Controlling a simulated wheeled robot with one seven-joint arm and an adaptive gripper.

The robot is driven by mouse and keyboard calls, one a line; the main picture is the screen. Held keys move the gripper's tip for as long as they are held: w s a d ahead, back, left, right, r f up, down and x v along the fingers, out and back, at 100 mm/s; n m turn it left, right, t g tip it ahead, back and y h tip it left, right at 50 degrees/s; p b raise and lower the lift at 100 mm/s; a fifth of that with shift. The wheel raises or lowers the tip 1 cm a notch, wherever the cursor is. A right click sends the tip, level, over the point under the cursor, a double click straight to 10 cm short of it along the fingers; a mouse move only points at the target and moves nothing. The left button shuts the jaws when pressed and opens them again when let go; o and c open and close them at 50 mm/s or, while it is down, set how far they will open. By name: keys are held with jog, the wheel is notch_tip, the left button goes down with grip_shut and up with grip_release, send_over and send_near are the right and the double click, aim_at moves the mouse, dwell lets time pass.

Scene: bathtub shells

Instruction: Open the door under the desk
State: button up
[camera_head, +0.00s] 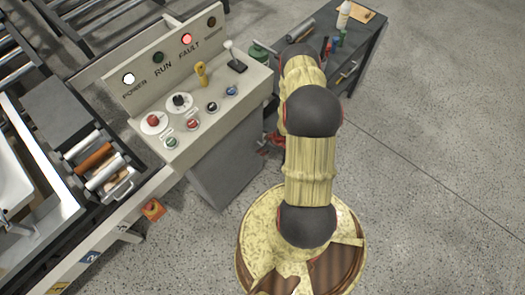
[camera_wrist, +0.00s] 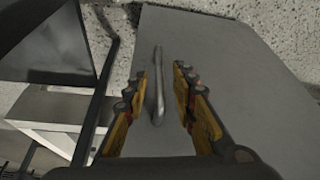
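In the wrist view a flat grey door panel (camera_wrist: 225,75) carries a slim metal bar handle (camera_wrist: 158,95). My gripper (camera_wrist: 159,74) is open, with yellow-and-dark fingers on either side of the handle. A gap shows between the handle and the right finger; the left finger is close to the handle, and contact cannot be told. In the head view the control desk (camera_head: 246,78) stands on a grey cabinet (camera_head: 228,165). My arm hides its right side and most of my gripper there. The door looks shut.
A dark workbench (camera_head: 366,45) with bottles and tools stands behind my arm. A roller conveyor (camera_head: 95,160) lies left of the control desk. The speckled floor (camera_head: 430,170) at right is clear. In the wrist view a dark box-like shape (camera_wrist: 45,40) is at upper left.

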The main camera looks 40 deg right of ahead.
jog(key=shift+x, duration=1.1)
jog(key=shift+c, duration=1.2)
jog(key=c, duration=0.4)
grip_shut()
